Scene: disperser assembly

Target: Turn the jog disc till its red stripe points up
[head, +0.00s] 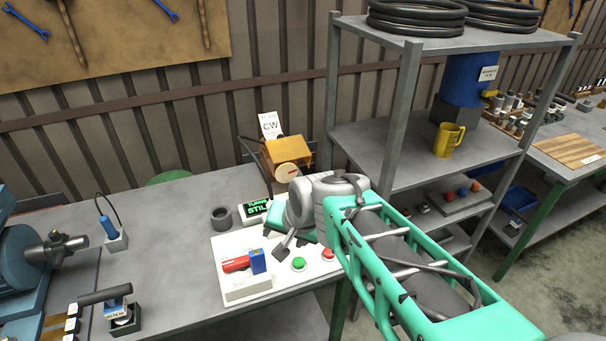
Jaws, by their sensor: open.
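The jog disc (289,175) is a pale round disc on the front of an orange-yellow box (285,152) at the back of the bench. A short red stripe shows on its face, right of the middle, lying closer to sideways than upright. My gripper (273,238) is open and empty, with its dark fingers over the white panel in front of the disc. It is apart from the disc, lower and nearer to me. My grey wrist partly hides the gripper and the space right of the disc.
A card marked "CW" (270,125) stands behind the box. A small display with green text (256,209) and a dark ring (221,217) sit left of my gripper. Shelving (391,150) stands right.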

